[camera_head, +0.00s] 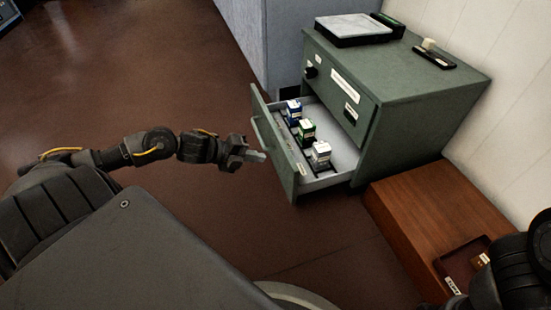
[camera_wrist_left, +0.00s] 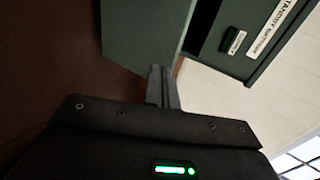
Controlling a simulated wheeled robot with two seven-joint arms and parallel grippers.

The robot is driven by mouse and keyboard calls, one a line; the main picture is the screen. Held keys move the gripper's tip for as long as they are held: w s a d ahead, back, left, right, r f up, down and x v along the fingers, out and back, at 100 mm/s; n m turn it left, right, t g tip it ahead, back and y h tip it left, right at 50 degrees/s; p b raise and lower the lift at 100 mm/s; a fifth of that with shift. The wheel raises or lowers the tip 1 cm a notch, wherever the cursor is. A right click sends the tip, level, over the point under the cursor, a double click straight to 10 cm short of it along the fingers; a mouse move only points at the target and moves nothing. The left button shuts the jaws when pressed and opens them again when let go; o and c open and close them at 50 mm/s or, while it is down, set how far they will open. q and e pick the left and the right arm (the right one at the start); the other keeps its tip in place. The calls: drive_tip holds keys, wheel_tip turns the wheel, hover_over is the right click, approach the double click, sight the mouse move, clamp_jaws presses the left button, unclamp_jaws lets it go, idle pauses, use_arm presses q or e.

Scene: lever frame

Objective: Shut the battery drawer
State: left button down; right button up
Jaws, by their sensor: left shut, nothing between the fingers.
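The battery drawer (camera_head: 272,150) is the lower drawer of a green cabinet (camera_head: 385,125). It stands pulled out to the left, with three small batteries inside: blue (camera_head: 293,112), green (camera_head: 306,131) and white (camera_head: 321,154). My left gripper (camera_head: 262,156) is shut and empty, just in front of the drawer's front panel near its handle. In the left wrist view its fingers (camera_wrist_left: 162,88) point at a green panel (camera_wrist_left: 145,35); I cannot tell whether they touch it. My right arm (camera_head: 510,275) shows at the lower right, its fingertips not visible.
A wooden block or low bench (camera_head: 440,225) stands right of the drawer, with a small tray (camera_head: 463,262) on it. A scale-like device (camera_head: 353,29) and a dark small item (camera_head: 434,57) lie on the cabinet. The brown floor left of the drawer is clear.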

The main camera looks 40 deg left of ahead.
sight(285, 156)
use_arm(q)
drive_tip(key=b+x, duration=0.1)
drive_tip(key=x, duration=0.1)
drive_tip(key=r+b+x, duration=0.1)
drive_tip(key=x, duration=0.1)
drive_tip(key=shift+w+d+f+b, duration=0.25)
drive_tip(key=shift+w+d+b, duration=0.05)
drive_tip(key=shift+w, duration=0.2)
drive_tip(key=shift+w+d+r+b, duration=0.1)
drive_tip(key=shift+w+d+b, duration=0.25)
drive_tip(key=shift+w, duration=0.25)
drive_tip(key=shift+w+d, duration=0.1)
